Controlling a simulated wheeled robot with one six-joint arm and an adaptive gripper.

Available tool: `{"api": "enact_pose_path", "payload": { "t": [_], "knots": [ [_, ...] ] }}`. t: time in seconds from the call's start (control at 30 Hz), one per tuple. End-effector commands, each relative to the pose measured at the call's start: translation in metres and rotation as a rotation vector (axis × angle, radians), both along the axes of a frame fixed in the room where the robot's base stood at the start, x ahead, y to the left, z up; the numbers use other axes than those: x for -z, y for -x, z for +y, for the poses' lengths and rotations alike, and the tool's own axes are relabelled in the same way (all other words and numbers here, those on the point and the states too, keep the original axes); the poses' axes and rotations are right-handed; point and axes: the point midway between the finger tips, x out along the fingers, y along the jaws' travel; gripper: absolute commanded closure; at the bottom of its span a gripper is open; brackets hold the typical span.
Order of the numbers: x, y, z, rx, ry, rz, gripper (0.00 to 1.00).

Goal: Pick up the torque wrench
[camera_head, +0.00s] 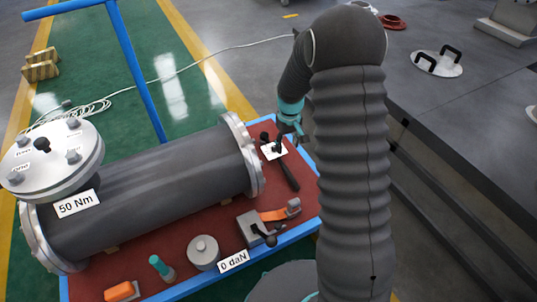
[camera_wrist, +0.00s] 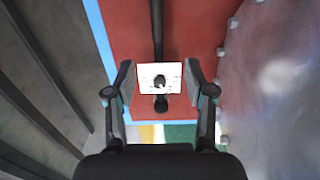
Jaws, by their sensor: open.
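The torque wrench (camera_head: 289,177) is a dark bar lying on the red top of the blue-edged cart, beside the right flange of the grey shell. A white plate or tag (camera_head: 270,152) shows at its head end. In the wrist view the wrench (camera_wrist: 157,35) runs down the picture, and the white plate (camera_wrist: 147,71) lies across it. My gripper (camera_head: 283,137) is over the head end. In the wrist view my gripper (camera_wrist: 160,80) is open, with one finger on each side of the plate and wrench. I cannot tell its height above them.
The large shell (camera_head: 160,180) with bolted flanges fills the cart's left and middle. A lever tool with an orange part (camera_head: 272,215) and a grey cylinder (camera_head: 203,252) stand near the front edge. A dark bench (camera_head: 460,130) is at the right. A blue post (camera_head: 137,75) rises behind.

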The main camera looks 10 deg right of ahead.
Motion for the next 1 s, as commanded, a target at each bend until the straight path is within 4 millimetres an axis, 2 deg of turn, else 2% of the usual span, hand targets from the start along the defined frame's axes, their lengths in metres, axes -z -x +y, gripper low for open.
{"api": "enact_pose_path", "payload": {
  "t": [0.4, 0.53, 0.77, 1.0],
  "knots": [
    [0.068, 0.001, -0.002, 0.003, 0.000, 0.005, 0.46],
    [0.081, 0.001, -0.003, 0.004, 0.000, 0.004, 0.46],
    [0.090, 0.001, -0.004, 0.005, 0.000, 0.002, 0.46],
    [0.121, 0.004, -0.006, 0.004, -0.001, 0.004, 0.46]
  ]
}}
